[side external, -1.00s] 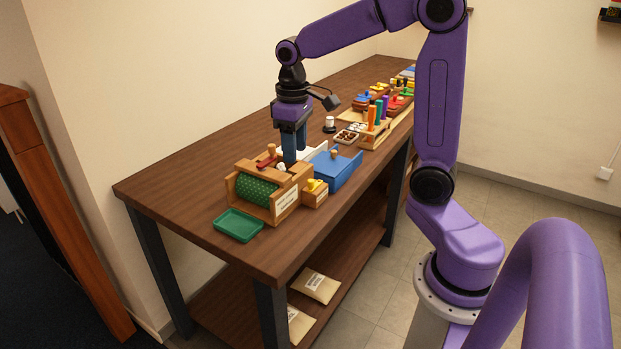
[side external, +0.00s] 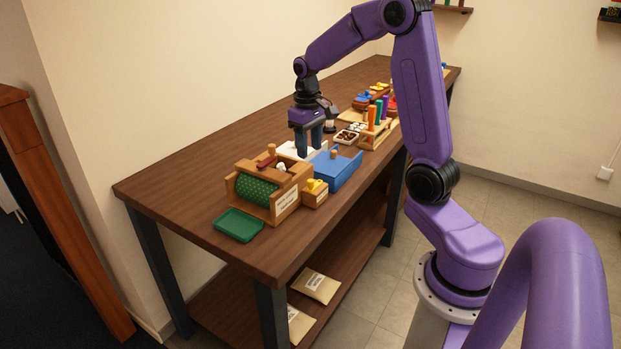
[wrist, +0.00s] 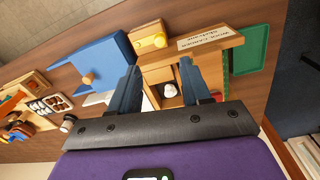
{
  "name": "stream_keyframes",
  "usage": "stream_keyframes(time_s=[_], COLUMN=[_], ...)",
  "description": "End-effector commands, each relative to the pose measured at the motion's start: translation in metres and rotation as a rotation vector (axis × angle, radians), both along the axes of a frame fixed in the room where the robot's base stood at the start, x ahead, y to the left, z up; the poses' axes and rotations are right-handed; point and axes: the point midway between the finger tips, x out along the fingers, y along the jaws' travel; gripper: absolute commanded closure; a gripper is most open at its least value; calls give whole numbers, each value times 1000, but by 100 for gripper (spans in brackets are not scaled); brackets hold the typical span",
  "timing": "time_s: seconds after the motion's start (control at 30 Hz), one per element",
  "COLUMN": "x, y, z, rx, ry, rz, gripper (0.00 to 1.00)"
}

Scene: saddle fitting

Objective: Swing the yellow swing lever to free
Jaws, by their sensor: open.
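A yellow lever-like piece (side external: 314,185) sits on a small wooden block (side external: 315,198) at the right of the wooden device with the green roller (side external: 257,188). In the wrist view the yellow piece (wrist: 150,41) lies on its block, ahead of my fingers. My gripper (side external: 310,154) points down, behind the wooden device near a white tray and a blue box. In the wrist view its two blue fingers (wrist: 160,72) are apart with nothing held between them. A white knob (wrist: 169,90) on the device shows in the gap. The yellow piece's exact angle is too small to tell.
A blue box (side external: 338,168) with a wooden knob stands right of the device. A green tray (side external: 238,225) lies in front. A wooden rack (side external: 375,135) with coloured pegs is farther back. The table's left side is clear.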

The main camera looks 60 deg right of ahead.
Motion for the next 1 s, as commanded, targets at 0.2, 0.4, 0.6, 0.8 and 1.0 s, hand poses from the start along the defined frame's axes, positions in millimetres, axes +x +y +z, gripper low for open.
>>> stream_keyframes(time_s=[0.2, 0.4, 0.6, 0.8, 1.0], x=[-2, -2, -1, -1, -1], y=[-2, -3, -4, -4, -4], z=[-43, -77, -99, -106, -106], rx=[1, 1, 0, 0, 0], ry=[7, 5, 2, 0, -1], rz=[1, 1, 0, 0, 0], gripper=[53, 53, 53, 53, 53])
